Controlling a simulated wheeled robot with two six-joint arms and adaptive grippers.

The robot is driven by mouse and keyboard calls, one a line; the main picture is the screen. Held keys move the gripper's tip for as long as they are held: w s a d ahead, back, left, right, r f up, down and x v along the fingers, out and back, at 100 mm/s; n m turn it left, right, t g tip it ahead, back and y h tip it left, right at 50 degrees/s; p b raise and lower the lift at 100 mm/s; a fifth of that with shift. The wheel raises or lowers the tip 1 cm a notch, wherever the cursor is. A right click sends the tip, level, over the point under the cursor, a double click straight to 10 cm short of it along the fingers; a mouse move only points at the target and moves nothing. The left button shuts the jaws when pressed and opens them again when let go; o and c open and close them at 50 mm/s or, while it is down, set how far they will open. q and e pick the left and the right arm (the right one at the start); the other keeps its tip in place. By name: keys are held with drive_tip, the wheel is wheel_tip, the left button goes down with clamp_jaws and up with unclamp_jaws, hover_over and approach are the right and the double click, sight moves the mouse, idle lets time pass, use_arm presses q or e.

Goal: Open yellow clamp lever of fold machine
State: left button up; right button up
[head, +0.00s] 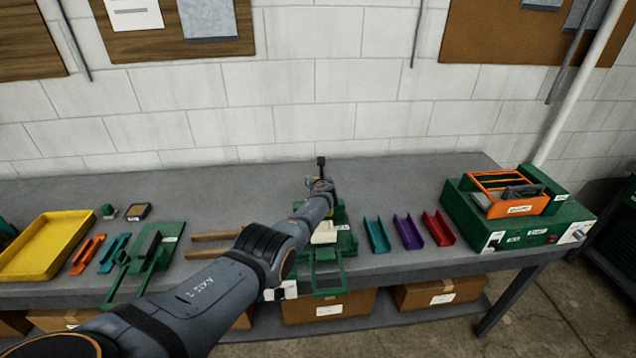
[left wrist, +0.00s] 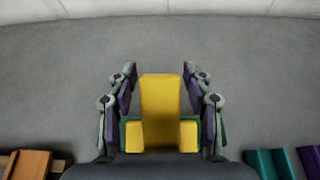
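The fold machine (head: 346,243) is a green fixture on the grey bench, partly hidden under my left arm in the head view. In the left wrist view its yellow clamp lever (left wrist: 160,95) appears as an upright yellow bar with a lower yellow block on each side and a little green at the edges. My left gripper (left wrist: 160,88) is open, with one finger on each side of the yellow bar and narrow gaps visible. In the head view my left gripper (head: 320,183) is above the machine's back part, and the lever cannot be made out there. My right gripper is not in view.
A second green fixture (head: 168,230) and wooden handles (head: 210,253) lie left of the machine. Teal (head: 376,235), purple (head: 408,232) and red (head: 438,228) channels lie right. A green case (head: 555,232) carries an orange tote (head: 512,208). A yellow tray (head: 50,235) is far left. The bench behind is clear.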

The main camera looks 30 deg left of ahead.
use_arm(q)
drive_tip(key=shift+d+f, duration=0.1)
drive_tip(key=shift+f, duration=0.15)
drive_tip(key=shift+s, duration=0.1)
drive_tip(key=shift+s+d+r, duration=0.2)
drive_tip(key=shift+s+d, duration=0.15)
drive_tip(key=shift+s, duration=0.2)
drive_tip(key=s+d, duration=0.6)
drive_tip(key=s, duration=0.4)
